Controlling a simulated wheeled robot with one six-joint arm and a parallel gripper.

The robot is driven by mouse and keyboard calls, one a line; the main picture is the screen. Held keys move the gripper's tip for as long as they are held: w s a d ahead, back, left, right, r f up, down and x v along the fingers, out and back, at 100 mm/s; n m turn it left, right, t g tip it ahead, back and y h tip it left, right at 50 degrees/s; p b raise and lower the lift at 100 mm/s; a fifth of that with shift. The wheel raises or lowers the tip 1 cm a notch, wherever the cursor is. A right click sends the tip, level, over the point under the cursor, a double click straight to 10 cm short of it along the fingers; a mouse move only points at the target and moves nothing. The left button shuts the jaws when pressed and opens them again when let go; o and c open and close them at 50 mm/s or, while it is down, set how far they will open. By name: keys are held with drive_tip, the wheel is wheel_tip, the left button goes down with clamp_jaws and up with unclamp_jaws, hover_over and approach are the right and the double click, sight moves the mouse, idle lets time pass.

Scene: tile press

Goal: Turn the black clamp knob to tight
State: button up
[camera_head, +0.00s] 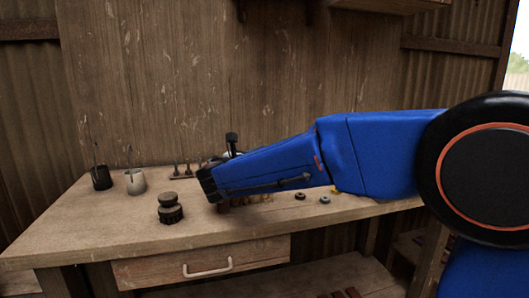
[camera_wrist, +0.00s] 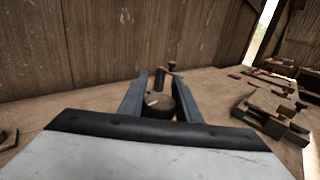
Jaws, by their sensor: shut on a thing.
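In the wrist view the black clamp knob (camera_wrist: 160,106) sits between the two fingers of my gripper (camera_wrist: 160,98), which are shut on its sides. A short pale mark shows on the knob's top, pointing roughly to the right and slightly upward. Behind the knob stands an upright post with a dark top (camera_wrist: 172,67). The knob's lower part is hidden by my gripper body.
On the wooden bench (camera_head: 110,232) stand a dark stacked round piece (camera_head: 170,210), a black cup (camera_head: 101,178) and a pale cup (camera_head: 136,182). Small rings (camera_head: 300,196) lie right of centre. A metal device (camera_wrist: 272,118) stands right of my gripper. The front left bench top is clear.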

drive_tip(key=shift+s+d+m+g+h, duration=0.35)
drive_tip(key=shift+s+m+g+h, duration=0.05)
drive_tip(key=shift+m+g+h, duration=1.25)
drive_tip(key=shift+s+d+m+g+h, duration=0.35)
drive_tip(key=shift+m+g+h, duration=1.1)
drive_tip(key=shift+g, duration=0.45)
drive_tip(key=shift+s+d+m+g+h, duration=0.3)
drive_tip(key=shift+s+m+g+h, duration=0.1)
drive_tip(key=shift+m+g+h, duration=1.25)
drive_tip(key=o, duration=1.1)
drive_tip(key=shift+c, duration=0.2)
drive_tip(key=shift+a, duration=0.1)
